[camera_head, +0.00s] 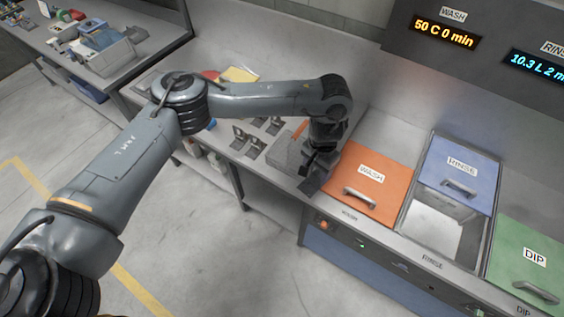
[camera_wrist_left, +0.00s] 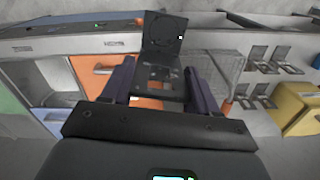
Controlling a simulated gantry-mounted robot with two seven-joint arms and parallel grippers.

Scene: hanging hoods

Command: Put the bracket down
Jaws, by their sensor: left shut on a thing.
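My left gripper (camera_head: 318,168) is above the bench, by the left edge of the orange wash lid. It is shut on a dark grey L-shaped bracket (camera_head: 309,187). In the left wrist view the bracket (camera_wrist_left: 165,38) sits between the two purple-dark fingers of the left gripper (camera_wrist_left: 160,88), its plate with slots and holes facing the camera. Whether the bracket touches anything below is hard to tell. Several similar brackets (camera_head: 247,139) stand in rows on the bench to the left. My right gripper is not in view.
A grey mesh basket (camera_head: 284,154) lies just left of the gripper. The orange wash lid (camera_head: 374,168) is shut. The blue rinse lid (camera_head: 460,178) leaves part of its tank exposed. A green dip lid (camera_head: 530,262) is at right. A yellow bin (camera_wrist_left: 298,105) shows in the wrist view.

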